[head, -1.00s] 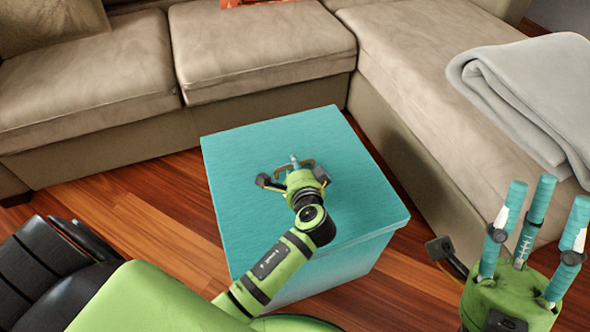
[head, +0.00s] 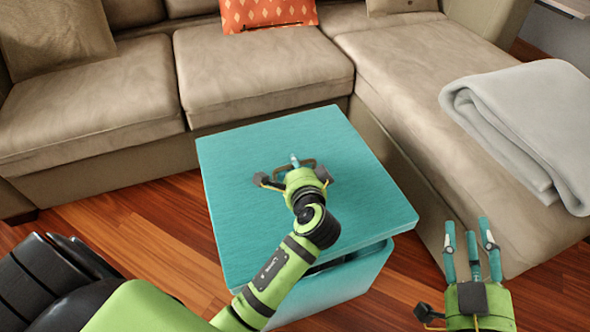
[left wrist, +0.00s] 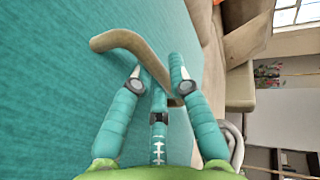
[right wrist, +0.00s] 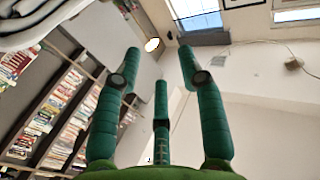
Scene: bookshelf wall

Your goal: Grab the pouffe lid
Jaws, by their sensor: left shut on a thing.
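The teal pouffe lid (head: 235,160) is lifted and slightly tilted in the head view, with a dark gap under its front right edge. The pouffe box (head: 350,284) stands below it on the floor. My left gripper (head: 300,165) is at the lid's middle, shut on the curved brown handle. In the left wrist view my left gripper's fingers (left wrist: 160,85) close around the handle (left wrist: 122,40) against the teal lid (left wrist: 60,90). My right gripper (head: 470,240) is open and empty right of the pouffe. It also shows open in the right wrist view (right wrist: 160,70).
A beige sofa (head: 262,72) runs behind the pouffe, and its chaise (head: 420,70) stands close on the right. A grey folded blanket (head: 530,110) lies on the chaise. An orange cushion (head: 268,14) sits at the back. Wooden floor (head: 150,230) is free at the left.

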